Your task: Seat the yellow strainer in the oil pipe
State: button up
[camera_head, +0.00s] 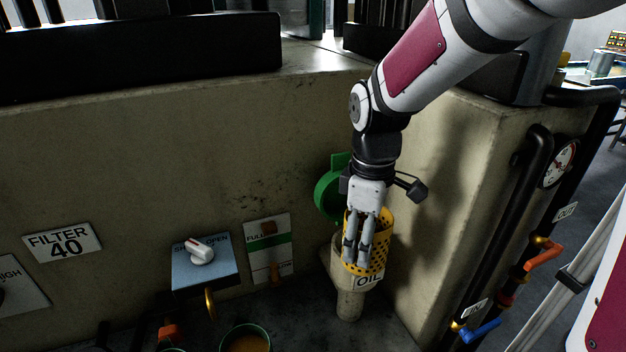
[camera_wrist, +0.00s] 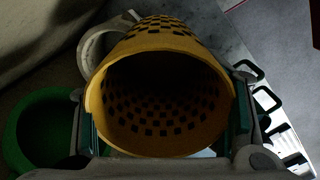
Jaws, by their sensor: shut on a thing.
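The yellow perforated strainer (camera_head: 381,242) is in my gripper (camera_head: 357,254), which is shut on it. In the wrist view the strainer (camera_wrist: 165,46) fills the middle, its open rim towards the camera, with fingers on both sides. The pale oil pipe (camera_head: 348,306), with an OIL label, is beneath the strainer in the head view. The strainer's lower end overlaps the pipe's mouth there. In the wrist view part of the pipe's round rim (camera_wrist: 92,55) shows beyond the strainer, to its upper left. The contact between strainer and pipe is hidden.
An open green lid (camera_head: 327,192) stands beside the pipe, behind my gripper. A concrete wall (camera_head: 180,150) rises behind. A blue switch box (camera_head: 203,270) and a FULL gauge plate (camera_head: 267,262) are to the left. Black pipes with a dial (camera_head: 558,163) are at right.

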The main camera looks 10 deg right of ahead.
jog(key=w+d+f, duration=0.1)
jog(key=w+f, duration=0.3)
jog(key=w, duration=0.2)
jog(key=shift+w+d+p, duration=0.15)
jog(key=shift+p, duration=0.3)
jog(key=shift+f, duration=0.7)
jog(key=o, duration=1.2)
jog(key=shift+c, duration=0.2)
jog(key=shift+r, duration=0.15)
